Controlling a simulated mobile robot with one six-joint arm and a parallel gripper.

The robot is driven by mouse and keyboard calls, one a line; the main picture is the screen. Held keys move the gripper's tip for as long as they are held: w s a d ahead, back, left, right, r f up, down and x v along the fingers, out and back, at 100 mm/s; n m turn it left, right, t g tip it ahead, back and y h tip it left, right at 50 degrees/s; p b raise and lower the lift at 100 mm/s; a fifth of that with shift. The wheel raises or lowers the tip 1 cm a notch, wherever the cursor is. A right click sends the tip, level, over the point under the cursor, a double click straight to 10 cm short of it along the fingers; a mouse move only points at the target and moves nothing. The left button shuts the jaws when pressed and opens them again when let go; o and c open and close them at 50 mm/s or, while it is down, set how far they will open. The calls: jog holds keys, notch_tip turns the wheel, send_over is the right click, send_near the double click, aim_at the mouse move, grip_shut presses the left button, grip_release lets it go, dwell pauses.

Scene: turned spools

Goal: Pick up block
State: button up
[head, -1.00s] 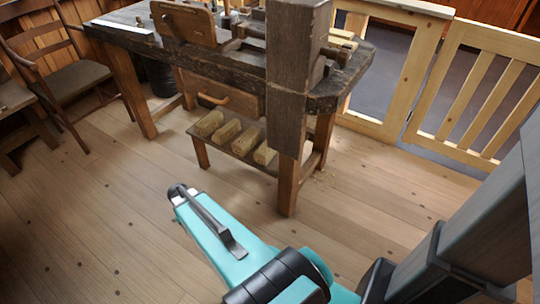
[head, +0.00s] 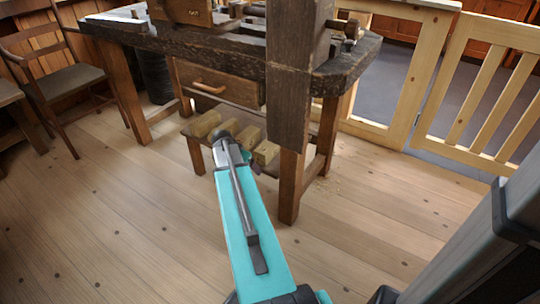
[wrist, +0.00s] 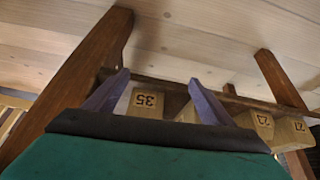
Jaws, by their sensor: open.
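Pale wooden blocks lie in a row on the low shelf (head: 188,133) of the dark workbench in the head view. The rightmost block (head: 265,153) shows its end face beside the bench's front leg. In the wrist view, which looks upside down, a block marked 35 (wrist: 147,101) shows between the two purple fingers of my gripper (wrist: 157,92). The fingers are apart and nothing is gripped. Blocks marked 23 (wrist: 263,123) and 27 (wrist: 295,130) are to the right. In the head view my teal arm reaches towards the shelf and my fingers cannot be made out.
The workbench (head: 235,60) overhangs the shelf, with a drawer (head: 215,84) and a thick dark post (head: 290,100) in front. Wooden legs flank the shelf. A chair (head: 75,80) stands left, a wooden gate (head: 480,90) right. The floor (head: 110,220) in front is clear.

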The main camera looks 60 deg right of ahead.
aim_at(266, 144)
jog(key=shift+s+d+r+m+b, duration=0.1)
jog(key=shift+s+d+r+m, duration=0.1)
jog(key=shift+d, duration=0.3)
jog(key=shift+s+d+r+m+b, duration=0.1)
jog(key=shift+s+d+m, duration=0.05)
jog(key=shift+d, duration=0.35)
jog(key=shift+s+d+r+m+b, duration=0.1)
jog(key=shift+s+d+r+m, duration=0.1)
jog(key=shift+d, duration=0.3)
jog(key=shift+d+f, duration=0.1)
jog(key=shift+d, duration=0.05)
jog(key=shift+d+b, duration=1)
jog(key=shift+d, duration=2.6)
jog(key=shift+d, duration=0.1)
jog(key=shift+d+f+b, duration=0.1)
jog(key=shift+d+b, duration=0.75)
jog(key=shift+d, duration=1.5)
jog(key=shift+d+f+b, duration=0.1)
jog(key=shift+f+b, duration=0.25)
jog(key=shift+f, duration=0.1)
